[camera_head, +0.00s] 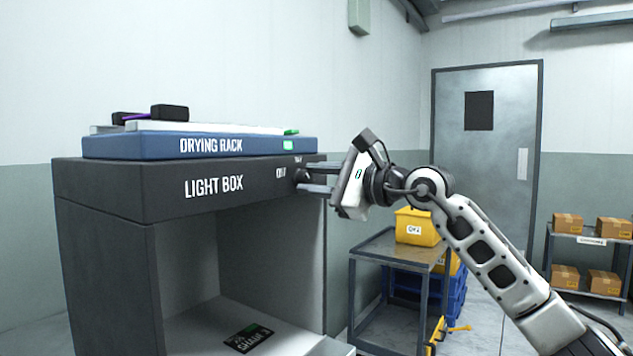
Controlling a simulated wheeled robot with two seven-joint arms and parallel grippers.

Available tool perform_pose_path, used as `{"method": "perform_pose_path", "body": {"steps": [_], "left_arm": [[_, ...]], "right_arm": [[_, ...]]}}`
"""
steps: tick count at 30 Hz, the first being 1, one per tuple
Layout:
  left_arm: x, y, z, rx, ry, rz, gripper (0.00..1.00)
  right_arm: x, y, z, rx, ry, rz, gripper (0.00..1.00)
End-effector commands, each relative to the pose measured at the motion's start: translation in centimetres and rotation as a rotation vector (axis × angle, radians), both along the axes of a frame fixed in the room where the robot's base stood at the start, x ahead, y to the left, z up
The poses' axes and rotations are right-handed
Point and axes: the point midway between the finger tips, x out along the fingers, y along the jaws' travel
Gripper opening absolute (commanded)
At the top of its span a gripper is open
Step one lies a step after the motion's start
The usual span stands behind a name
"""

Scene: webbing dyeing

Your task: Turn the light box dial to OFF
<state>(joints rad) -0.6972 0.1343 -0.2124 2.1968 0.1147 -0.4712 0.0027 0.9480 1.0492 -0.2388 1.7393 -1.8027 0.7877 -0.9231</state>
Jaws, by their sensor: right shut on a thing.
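The light box (120,195) is a dark grey open-fronted cabinet on the left, lettered "LIGHT BOX". Its small black dial (300,175) sits at the right end of the front panel, with small labels beside and above it. The label to its left seems to read "OFF". My right gripper (306,179) comes in from the right, its two fingers level and shut on the dial. The fingers partly cover the dial, so I cannot tell where it points. My left gripper is not in view.
A blue drying rack (130,146) lies on top of the light box, with black blocks (169,112) on it. A dark card (248,338) lies inside the box. A cart (372,247) with a yellow bin (418,227) stands behind my right arm. A shelf with cartons (567,223) is at far right.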

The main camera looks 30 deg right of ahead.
Motion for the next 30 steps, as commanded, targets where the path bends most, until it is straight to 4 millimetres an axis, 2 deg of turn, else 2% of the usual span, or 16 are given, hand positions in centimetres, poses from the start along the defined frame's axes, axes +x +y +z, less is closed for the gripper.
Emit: {"method": "perform_pose_path", "body": {"steps": [9,25,26,27,30], "left_arm": [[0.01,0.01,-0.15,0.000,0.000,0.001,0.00],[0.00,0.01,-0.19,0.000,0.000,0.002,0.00],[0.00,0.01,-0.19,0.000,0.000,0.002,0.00],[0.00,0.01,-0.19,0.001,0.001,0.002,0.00],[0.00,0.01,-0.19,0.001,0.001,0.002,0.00]], "right_arm": [[0.00,-0.02,-0.07,-0.107,-0.042,-0.001,0.06],[0.01,0.01,-0.09,-0.128,-0.050,0.000,0.06],[0.00,0.01,-0.08,-0.128,-0.050,0.000,0.37],[0.00,0.01,-0.08,-0.127,-0.049,0.000,0.48],[0.00,0.01,-0.06,-0.126,-0.051,0.000,0.51]]}}
